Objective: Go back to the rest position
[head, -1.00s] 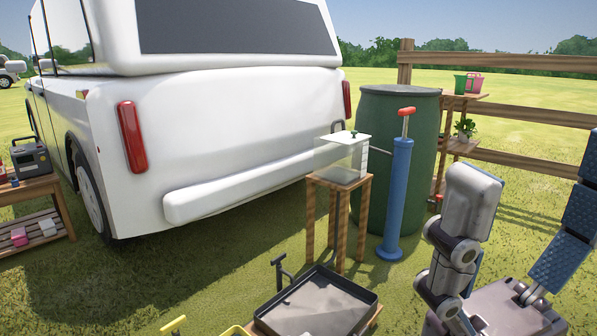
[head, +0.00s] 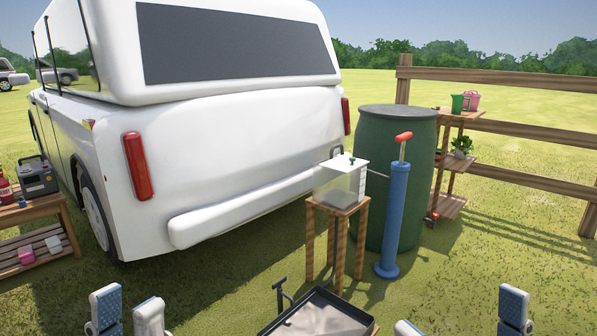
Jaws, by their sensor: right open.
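My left gripper (head: 128,313) shows only its two fingertips at the bottom edge, left of the middle. They look a little apart, with grass between them and nothing seen held; the rest is cut off. My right gripper (head: 461,318) shows its two fingertips at the bottom edge, right of the middle. They are wide apart with only grass between them, so it is open and empty. Both grippers are clear of the objects around them.
A dark tray (head: 333,295) lies between my grippers. A white van (head: 235,145) fills the back left. Grass at right is open.

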